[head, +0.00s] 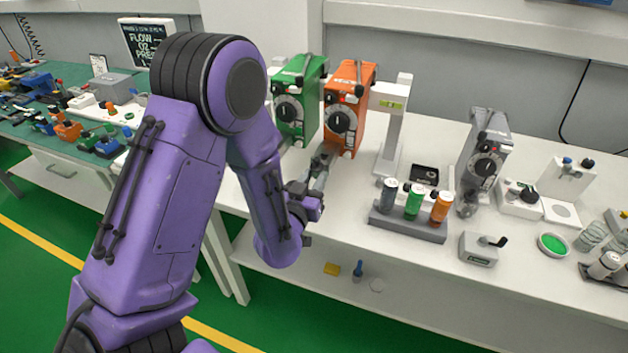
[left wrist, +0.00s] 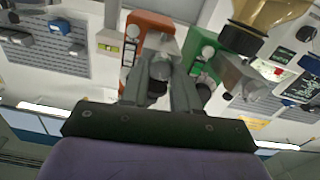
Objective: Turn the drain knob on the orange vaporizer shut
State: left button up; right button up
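The orange vaporizer (head: 345,105) stands on the white bench beside the green vaporizer (head: 297,100). It has a large dark dial on its front. My left gripper (head: 322,165) is at the low front of the orange vaporizer, with its fingers pointing up toward its lower part. In the left wrist view, the orange vaporizer (left wrist: 148,30) is just beyond the fingers, and a dark rounded part (left wrist: 157,78) shows between them. It looks like the drain knob, but I cannot tell whether the fingers touch it. The knob is hidden in the head view. My right gripper is not in view.
A white stand (head: 394,130) is right of the orange vaporizer. A rack (head: 408,224) with several coloured bottles and a grey vaporizer (head: 483,150) are farther right. The green vaporizer (left wrist: 203,55) is close beside the fingers. The bench front has some clear room.

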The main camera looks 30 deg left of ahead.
pick_arm(q)
grip_shut()
jog(key=shift+f+m+b, duration=0.1)
jog(key=shift+m+b, duration=0.2)
jog(key=shift+m, duration=1.1)
jog(key=o, duration=0.8)
grip_release()
